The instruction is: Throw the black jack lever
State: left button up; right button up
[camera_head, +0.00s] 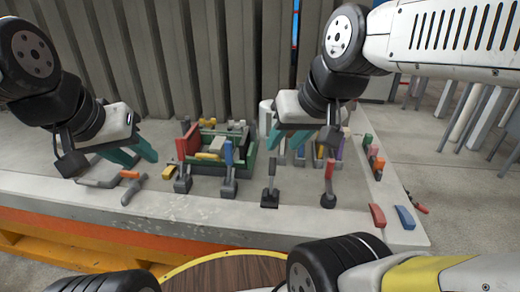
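The black jack lever (271,179) stands roughly upright on its dark base near the front edge of the concrete slab. It is in a row of levers, between a blue-handled one (228,158) and a red-handled one (329,172). My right gripper (283,147) hangs above and slightly right of the black lever in the picture, apart from it. Its teal fingers look spread, with nothing between them. My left gripper (145,160) is well to the left, near another red-handled lever (181,152). Its teal fingers look spread and empty.
A green-framed box (247,156) with coloured blocks stands behind the levers. Grey and orange-handled tools (131,182) lie at the left. Red (377,215) and blue (404,217) blocks lie at the slab's right edge. Grey ribbed panels (230,60) close off the back.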

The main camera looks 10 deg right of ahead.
aim_at(273, 160)
jog(key=k+l+u, duration=0.2)
jog(key=l, duration=0.35)
jog(key=k+l+u, duration=0.2)
jog(key=l, duration=0.3)
jog(key=k+l+u, duration=0.15)
jog(key=k+l, duration=0.3)
jog(key=k+l+u, duration=0.2)
jog(key=l, duration=0.25)
jog(key=k+l+u, duration=0.25)
jog(key=l, duration=0.5)
jog(key=k+l+u, duration=0.3)
jog(key=l, duration=0.4)
jog(key=k+l+u, duration=0.25)
jog(key=k+l, duration=0.15)
jog(key=l, duration=0.2)
jog(key=k+l+u, duration=0.25)
jog(key=k+l, duration=0.2)
jog(key=i+l+u, duration=0.15)
jog(key=l, duration=0.35)
jog(key=l+u, duration=0.1)
jog(key=l, duration=0.4)
jog(key=i+l+u, duration=0.15)
jog(key=l, duration=0.4)
jog(key=i+l+u, duration=0.2)
jog(key=l, duration=0.35)
jog(key=i+z, duration=0.2)
jog(key=i, duration=0.25)
jog(key=i+j+z, duration=0.2)
jog(key=i, duration=0.2)
